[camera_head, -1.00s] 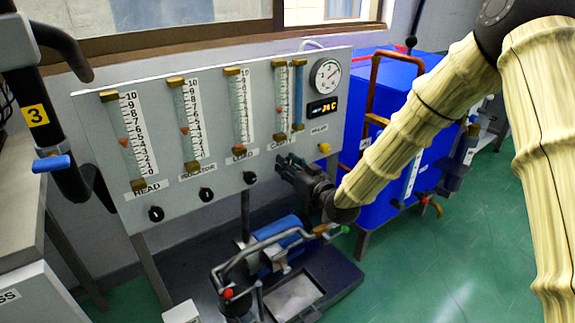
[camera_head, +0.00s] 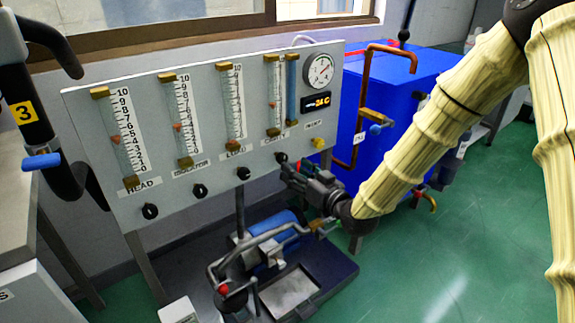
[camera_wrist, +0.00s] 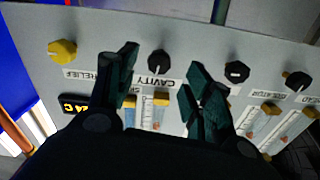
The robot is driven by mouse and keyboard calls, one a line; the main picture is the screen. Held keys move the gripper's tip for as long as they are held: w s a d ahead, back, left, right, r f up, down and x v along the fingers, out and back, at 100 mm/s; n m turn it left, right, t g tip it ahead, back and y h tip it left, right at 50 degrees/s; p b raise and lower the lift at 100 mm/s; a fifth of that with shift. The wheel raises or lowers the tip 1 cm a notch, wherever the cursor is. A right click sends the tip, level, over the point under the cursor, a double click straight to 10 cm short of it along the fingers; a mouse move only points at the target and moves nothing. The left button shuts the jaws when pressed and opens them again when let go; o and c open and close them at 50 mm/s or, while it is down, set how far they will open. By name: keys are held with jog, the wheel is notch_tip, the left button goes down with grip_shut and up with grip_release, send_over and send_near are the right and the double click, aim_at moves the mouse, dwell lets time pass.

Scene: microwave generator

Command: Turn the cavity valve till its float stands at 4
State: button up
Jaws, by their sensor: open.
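The cavity valve is a small black knob (camera_head: 281,157) below the CAVITY label on the grey panel. In the wrist view this knob (camera_wrist: 159,62) lies between the fingertips, nearer the left one, with no contact that I can make out. My gripper (camera_wrist: 162,68) is open and empty, its dark fingers spread on both sides of the knob. In the head view my gripper (camera_head: 288,169) is just in front of the panel's lower right edge. The cavity tube (camera_head: 273,95) stands above the label. A small reddish float seems to be in it, but its reading is too small to tell.
The black load knob (camera_wrist: 237,72) is close beside the right finger. A yellow relief knob (camera_head: 318,143) is on the other side. A blue tank (camera_head: 390,90) with copper pipes stands right of the panel; a pump (camera_head: 285,235) with pipes lies below.

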jog(key=shift+v, duration=2.5)
jog(key=s+d+f+m+g+h, duration=0.15)
jog(key=s+f, duration=0.35)
jog(key=f, duration=0.5)
jog(key=s+d+f+m+g+h, duration=0.1)
jog(key=s+d+f+g+h, duration=0.3)
jog(key=f, duration=0.6)
jog(key=s+d+f+m+g+h, duration=0.1)
jog(key=s+f+g, duration=0.1)
jog(key=s+f, duration=0.6)
jog(key=s+d+f+m+g+h, duration=0.1)
jog(key=s+d+f+g, duration=0.15)
jog(key=s+f, duration=0.45)
jog(key=s+d+f+m+g+h, duration=0.15)
jog(key=s+d, duration=0.25)
jog(key=s, duration=0.6)
jog(key=s+d+f+g+h, duration=0.25)
jog(key=s+f, duration=0.35)
jog(key=s, duration=0.3)
notch_tip(320, 180, up, 34)
jog(key=p, duration=3.4)
jog(key=shift+w+g+y, duration=0.3)
jog(key=shift+w+y, duration=0.1)
jog(key=shift+y, duration=0.05)
jog(key=shift+d+f, duration=0.15)
